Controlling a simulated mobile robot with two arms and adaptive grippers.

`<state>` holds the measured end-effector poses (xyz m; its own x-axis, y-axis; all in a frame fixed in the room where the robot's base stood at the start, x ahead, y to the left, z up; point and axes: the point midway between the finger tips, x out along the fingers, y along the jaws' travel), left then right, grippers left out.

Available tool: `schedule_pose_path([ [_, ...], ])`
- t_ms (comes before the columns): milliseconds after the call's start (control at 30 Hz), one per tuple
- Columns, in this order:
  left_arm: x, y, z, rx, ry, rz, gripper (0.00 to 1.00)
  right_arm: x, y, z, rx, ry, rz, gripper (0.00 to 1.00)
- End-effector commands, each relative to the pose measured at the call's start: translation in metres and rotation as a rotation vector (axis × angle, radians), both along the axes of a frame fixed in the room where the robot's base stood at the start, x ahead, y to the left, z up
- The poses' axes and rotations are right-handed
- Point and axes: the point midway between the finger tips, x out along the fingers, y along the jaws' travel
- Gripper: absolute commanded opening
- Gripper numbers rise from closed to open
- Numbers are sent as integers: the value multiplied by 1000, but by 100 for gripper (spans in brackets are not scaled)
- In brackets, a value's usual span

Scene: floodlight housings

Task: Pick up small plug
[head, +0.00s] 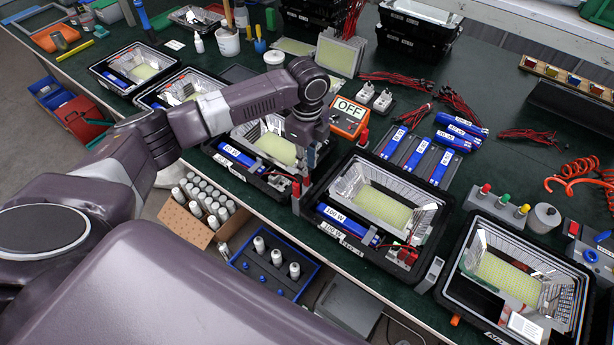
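My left gripper (299,190) points down at the right end of a black floodlight housing (233,167), beside a neighbouring housing labelled 100 W (345,246). Its fingers are small and dark against the black housing walls, so I cannot tell whether they are open or shut, or whether anything is between them. I cannot identify the small plug with certainty. Small parts near the fingertips are partly hidden. My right gripper is not in view.
Several open housings line the green bench (480,190). Blue driver units (414,158) and red-black leads (458,105) lie behind. A blue tray (240,284) with white cylinders and a cardboard box (186,226) of white cylinders stand below the front edge. Red coiled hose (578,172) is at right.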

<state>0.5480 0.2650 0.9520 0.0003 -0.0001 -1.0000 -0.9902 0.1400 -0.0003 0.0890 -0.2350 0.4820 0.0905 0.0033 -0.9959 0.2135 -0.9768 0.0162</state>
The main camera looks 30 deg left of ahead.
Motion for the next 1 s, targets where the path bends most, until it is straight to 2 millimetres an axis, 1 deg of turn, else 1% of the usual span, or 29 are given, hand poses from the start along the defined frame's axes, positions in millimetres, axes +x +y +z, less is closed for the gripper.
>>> schedule_pose_path([
  [33, -1, 1, -5, 1, 6, 3, 17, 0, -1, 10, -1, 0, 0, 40],
  [100, 0, 2, -16, 1, 5, 3, 17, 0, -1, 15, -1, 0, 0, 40],
  [200, 0, 1, -30, 1, 4, 1, 17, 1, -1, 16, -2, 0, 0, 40],
  [300, 1, 1, -37, 1, 1, 0, 17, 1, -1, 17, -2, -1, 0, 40],
  [533, 1, 1, -38, 1, 0, 0, 16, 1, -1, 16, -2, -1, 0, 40],
  [667, 1, 1, -38, 1, 0, 1, 2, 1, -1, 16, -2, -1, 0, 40],
  [700, 1, 1, -38, 1, 0, 1, 0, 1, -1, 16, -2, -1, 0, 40],
  [1000, 1, 1, -36, 1, -1, 1, 0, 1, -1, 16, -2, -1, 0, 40],
])
